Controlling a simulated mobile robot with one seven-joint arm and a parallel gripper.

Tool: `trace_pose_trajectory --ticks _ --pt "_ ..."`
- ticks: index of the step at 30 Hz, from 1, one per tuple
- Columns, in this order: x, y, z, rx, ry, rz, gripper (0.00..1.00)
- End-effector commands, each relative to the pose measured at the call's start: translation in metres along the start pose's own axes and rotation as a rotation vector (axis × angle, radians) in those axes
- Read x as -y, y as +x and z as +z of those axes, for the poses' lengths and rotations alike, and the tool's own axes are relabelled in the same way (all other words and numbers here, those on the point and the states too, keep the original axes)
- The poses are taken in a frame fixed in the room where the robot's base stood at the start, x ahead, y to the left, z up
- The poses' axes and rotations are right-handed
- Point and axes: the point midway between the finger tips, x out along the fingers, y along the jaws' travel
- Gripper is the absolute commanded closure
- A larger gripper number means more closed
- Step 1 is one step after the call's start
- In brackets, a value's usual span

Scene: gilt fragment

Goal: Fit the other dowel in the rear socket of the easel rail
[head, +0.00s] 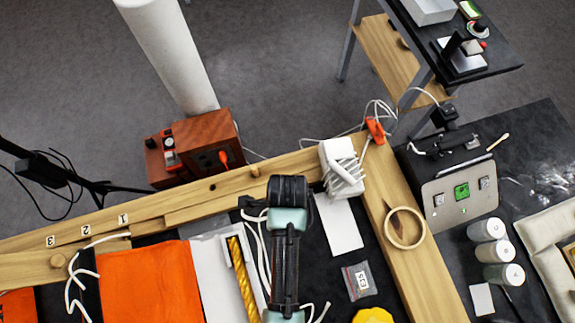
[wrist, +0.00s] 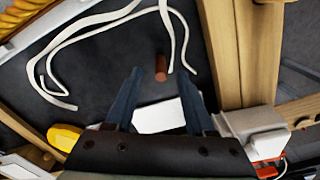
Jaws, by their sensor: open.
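A short reddish-brown dowel (wrist: 161,66) shows in the wrist view on the dark surface, between the fingertips or just beyond them. My gripper (wrist: 159,73) is open, with one finger on each side of the dowel in the picture; I cannot tell its height above it. In the head view my arm hides the dowel and the fingers. The wooden rail (head: 165,210) runs along the back of the bench. It has small dark round marks, one (head: 212,187) near its middle; I cannot tell which is the rear socket. Wood also shows right of the fingers (wrist: 242,50).
White cords (wrist: 95,18) loop around the dowel. An orange cloth (head: 150,280) and a yellow twisted rod (head: 243,280) lie left. A white block (head: 341,167) sits on the frame corner.

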Motion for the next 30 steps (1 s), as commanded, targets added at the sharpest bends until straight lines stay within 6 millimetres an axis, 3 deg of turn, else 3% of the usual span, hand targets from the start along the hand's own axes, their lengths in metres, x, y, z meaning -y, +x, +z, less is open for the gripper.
trace_pose_trajectory --ticks 6,15,24,30 --pt "0.0 0.022 0.0 0.0 0.0 0.001 0.45" --pt "0.001 0.026 0.0 0.001 0.0 -0.001 0.45" --pt "0.001 0.026 0.0 0.0 0.0 -0.001 0.99" --pt "0.001 0.026 0.0 0.0 0.0 -0.001 1.0"
